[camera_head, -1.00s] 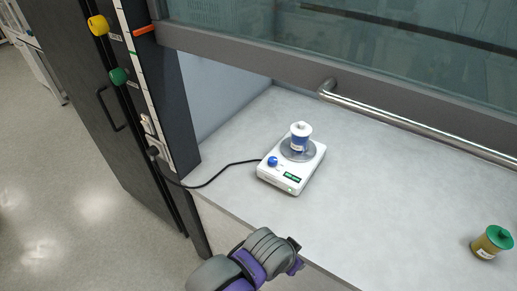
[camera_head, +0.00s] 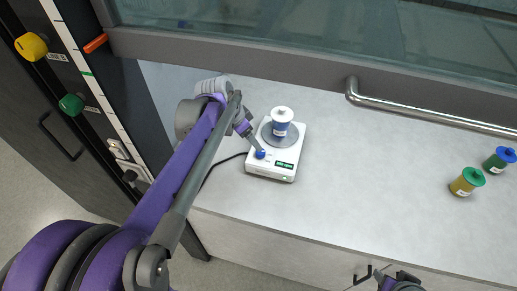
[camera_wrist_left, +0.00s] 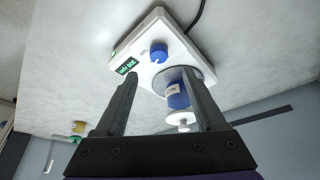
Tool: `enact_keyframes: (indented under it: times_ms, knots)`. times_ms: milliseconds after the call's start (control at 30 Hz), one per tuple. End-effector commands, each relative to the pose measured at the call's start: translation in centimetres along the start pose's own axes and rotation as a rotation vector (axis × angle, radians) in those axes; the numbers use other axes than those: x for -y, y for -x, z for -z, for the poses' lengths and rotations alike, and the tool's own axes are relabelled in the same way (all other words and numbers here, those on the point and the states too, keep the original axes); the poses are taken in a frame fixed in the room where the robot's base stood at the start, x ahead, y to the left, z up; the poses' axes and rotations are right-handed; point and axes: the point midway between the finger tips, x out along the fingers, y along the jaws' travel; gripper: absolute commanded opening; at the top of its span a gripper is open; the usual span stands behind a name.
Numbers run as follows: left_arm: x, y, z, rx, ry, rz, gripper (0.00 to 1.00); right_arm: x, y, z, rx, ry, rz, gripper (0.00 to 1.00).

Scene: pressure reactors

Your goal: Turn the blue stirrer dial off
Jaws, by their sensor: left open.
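The white stirrer (camera_head: 287,172) stands on the bench with its blue dial (camera_head: 261,154) at the front left corner and a lit green display (camera_head: 284,165). A white-capped blue bottle (camera_head: 281,122) stands on its round plate. My left gripper (camera_head: 257,148) is at the dial, coming down from the upper left and partly hiding it. In the left wrist view the left gripper (camera_wrist_left: 160,75) is open, with the dial (camera_wrist_left: 159,52) just beyond and between the fingertips. I cannot tell whether they touch it. My right gripper's jaws are not visible.
A yellow jar with a green lid (camera_head: 467,181) and a green jar with a blue lid (camera_head: 499,159) stand at the right. A metal handle bar (camera_head: 430,112) runs along the raised sash. A black cable leaves the stirrer's left side. The bench between stirrer and jars is clear.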

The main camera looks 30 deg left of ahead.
Motion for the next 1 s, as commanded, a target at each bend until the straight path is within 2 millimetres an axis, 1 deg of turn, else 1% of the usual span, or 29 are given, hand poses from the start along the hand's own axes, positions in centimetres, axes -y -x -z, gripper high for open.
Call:
enact_keyframes:
  times_ms: [33,200,300,400,500,600,833,867,1000]
  knots:
    - [-0.1,-1.1,-0.1,0.001,-0.002,-0.001,0.72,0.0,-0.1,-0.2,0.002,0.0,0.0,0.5]
    - [-0.1,-4.5,-0.1,0.001,-0.001,-0.001,0.72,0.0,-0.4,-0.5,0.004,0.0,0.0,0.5]
    - [-0.1,-6.1,-0.1,0.001,-0.001,-0.001,0.72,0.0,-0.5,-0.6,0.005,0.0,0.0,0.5]
    - [-0.1,-7.4,-0.1,0.001,0.0,0.0,0.72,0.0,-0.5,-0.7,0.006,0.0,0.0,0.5]
    - [-0.1,-8.2,0.0,0.0,0.0,0.0,0.72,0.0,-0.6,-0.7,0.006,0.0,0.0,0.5]
    - [-0.1,-8.5,0.0,0.0,0.0,0.001,0.72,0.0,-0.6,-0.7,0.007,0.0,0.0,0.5]
    - [-0.1,-8.5,-0.1,0.0,0.001,0.001,0.72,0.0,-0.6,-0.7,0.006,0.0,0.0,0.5]
    - [-0.1,-8.5,-0.1,0.0,0.001,0.001,0.7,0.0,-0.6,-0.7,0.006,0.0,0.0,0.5]
    - [-0.1,-8.5,-0.1,0.001,0.001,0.001,0.45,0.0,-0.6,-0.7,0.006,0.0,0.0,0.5]
